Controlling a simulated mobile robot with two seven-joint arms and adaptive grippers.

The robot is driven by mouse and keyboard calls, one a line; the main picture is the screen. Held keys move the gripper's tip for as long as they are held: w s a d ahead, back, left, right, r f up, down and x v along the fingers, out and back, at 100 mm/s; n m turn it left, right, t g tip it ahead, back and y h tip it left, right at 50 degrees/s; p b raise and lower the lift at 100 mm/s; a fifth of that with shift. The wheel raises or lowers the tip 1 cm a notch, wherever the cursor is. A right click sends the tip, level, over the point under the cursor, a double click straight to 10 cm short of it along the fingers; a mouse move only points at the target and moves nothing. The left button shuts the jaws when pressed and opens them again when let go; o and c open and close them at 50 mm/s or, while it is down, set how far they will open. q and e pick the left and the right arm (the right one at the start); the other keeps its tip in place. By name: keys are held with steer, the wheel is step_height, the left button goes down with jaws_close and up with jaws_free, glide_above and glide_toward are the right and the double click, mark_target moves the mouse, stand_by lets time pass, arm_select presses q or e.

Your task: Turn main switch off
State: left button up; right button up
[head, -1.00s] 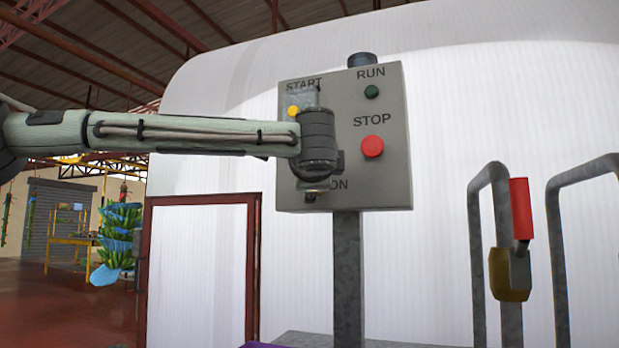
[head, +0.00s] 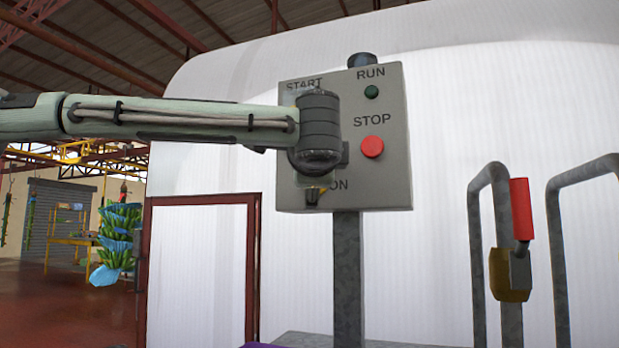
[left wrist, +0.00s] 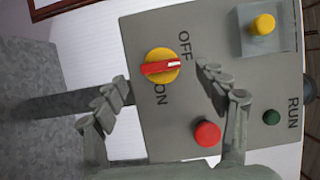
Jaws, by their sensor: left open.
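The main switch (left wrist: 160,67) is a yellow round knob with a red handle, seen in the left wrist view. Its handle lies along the picture's left-right line, with OFF printed to its upper right and ON below it. My left gripper (left wrist: 162,80) is open, its two fingers apart on either side of the switch in the picture. I cannot tell whether they touch it. In the head view my left wrist hides most of the switch area of the grey control panel (head: 390,180). My right gripper is not in view.
The panel also carries a red stop button (head: 372,147), a green run light (head: 371,91) and a yellow start button (left wrist: 262,25) in a clear guard. A grey post (head: 347,280) holds it. Grey rails with a red-handled tool (head: 521,210) stand at the right.

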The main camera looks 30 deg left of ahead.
arm_select(q)
steer(key=v, duration=0.7)
steer(key=shift+s+d, duration=0.2)
steer(key=shift+s, duration=0.05)
